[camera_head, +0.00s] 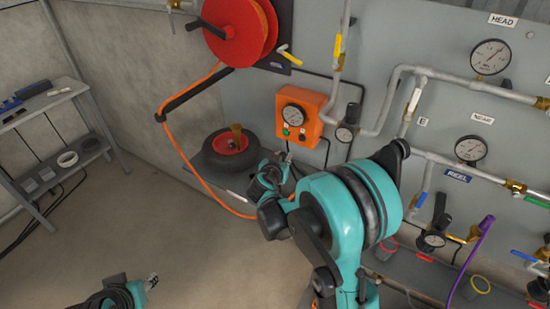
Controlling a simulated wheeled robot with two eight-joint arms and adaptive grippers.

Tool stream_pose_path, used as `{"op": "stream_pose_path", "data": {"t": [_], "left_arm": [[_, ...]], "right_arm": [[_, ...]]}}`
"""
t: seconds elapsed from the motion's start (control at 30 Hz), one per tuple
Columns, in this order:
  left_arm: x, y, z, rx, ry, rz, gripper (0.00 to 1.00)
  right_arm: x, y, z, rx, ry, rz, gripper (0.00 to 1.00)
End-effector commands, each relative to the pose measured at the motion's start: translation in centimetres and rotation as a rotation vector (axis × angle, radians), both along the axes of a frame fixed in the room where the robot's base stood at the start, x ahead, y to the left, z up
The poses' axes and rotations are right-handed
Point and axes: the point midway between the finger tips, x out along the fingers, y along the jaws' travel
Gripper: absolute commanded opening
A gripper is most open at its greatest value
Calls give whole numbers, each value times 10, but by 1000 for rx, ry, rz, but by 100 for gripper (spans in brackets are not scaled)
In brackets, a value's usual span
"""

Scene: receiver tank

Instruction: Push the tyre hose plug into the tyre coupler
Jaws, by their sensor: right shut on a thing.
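My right arm reaches in from the lower right, and my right gripper (281,163) is below the orange gauge box, just right of the tyre. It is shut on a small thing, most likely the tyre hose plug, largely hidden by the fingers. The orange hose (193,165) hangs from the reel, loops past the tyre (222,153) and runs behind my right arm near the gripper. I cannot make out the tyre coupler or whether the plug touches it. My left gripper (151,282) is low at the bottom left, far from the tyre; its finger opening is too small to tell.
The orange gauge box (302,118) is on the grey wall panel, under the red hose reel (238,30). Pipes, gauges and valves fill the right side. A grey shelf rack (62,140) stands at the left. The floor between rack and tyre is clear.

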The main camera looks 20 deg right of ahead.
Motion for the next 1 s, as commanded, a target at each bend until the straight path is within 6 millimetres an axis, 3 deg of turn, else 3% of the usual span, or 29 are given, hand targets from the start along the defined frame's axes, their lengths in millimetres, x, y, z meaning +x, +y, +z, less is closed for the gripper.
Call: {"op": "stream_pose_path", "data": {"t": [0.37, 1.0], "left_arm": [[0, 0, 3, 0, 0, 0, 40], [0, 0, 48, 0, 0, 0, 40]], "right_arm": [[0, -1, 4, -1, 1, 0, 0], [-1, -1, 65, -1, 1, -1, 0]]}}
